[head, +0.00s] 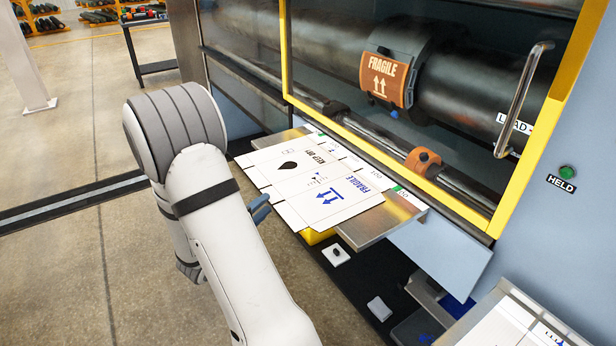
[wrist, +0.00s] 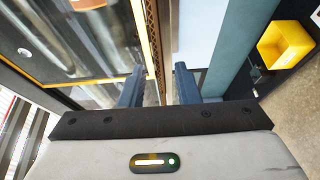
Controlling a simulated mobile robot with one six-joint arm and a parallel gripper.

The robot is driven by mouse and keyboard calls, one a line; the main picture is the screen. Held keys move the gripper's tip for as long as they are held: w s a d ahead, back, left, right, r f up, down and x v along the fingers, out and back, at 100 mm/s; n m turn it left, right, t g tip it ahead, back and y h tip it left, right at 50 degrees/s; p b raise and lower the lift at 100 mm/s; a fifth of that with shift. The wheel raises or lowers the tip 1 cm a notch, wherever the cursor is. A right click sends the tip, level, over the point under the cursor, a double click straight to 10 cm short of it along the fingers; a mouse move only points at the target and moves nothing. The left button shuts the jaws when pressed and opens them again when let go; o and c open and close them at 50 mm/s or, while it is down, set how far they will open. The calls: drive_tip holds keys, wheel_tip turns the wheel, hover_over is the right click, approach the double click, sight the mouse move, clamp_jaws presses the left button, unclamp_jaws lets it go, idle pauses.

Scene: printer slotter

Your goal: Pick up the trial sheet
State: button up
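The trial sheet (head: 300,200) is a flat white cardboard blank with cut flaps, printed in blue and black, including "FRAGILE". It lies on a metal shelf (head: 372,232) at the front of the printer. My gripper (head: 261,208) is at the sheet's near left edge, partly hidden behind my arm in the head view. In the wrist view, my gripper (wrist: 158,72) has its two blue fingers apart. The sheet's brown corrugated edge (wrist: 152,35) shows edge-on in line with the gap.
The printer's yellow-framed window (head: 380,135) rises behind the shelf, with a metal handle (head: 523,95). A yellow object (head: 316,237) sits under the sheet's front. Small pale pads (head: 336,256) lie below. Another printed white sheet (head: 512,328) is at lower right. Floor at left is open.

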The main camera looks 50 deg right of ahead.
sight(277, 192)
drive_tip(key=d, duration=0.3)
drive_tip(key=w+d+p, duration=0.1)
drive_tip(key=d, duration=0.2)
drive_tip(key=shift+w+d+r, duration=0.1)
clamp_jaws()
idle(0.3)
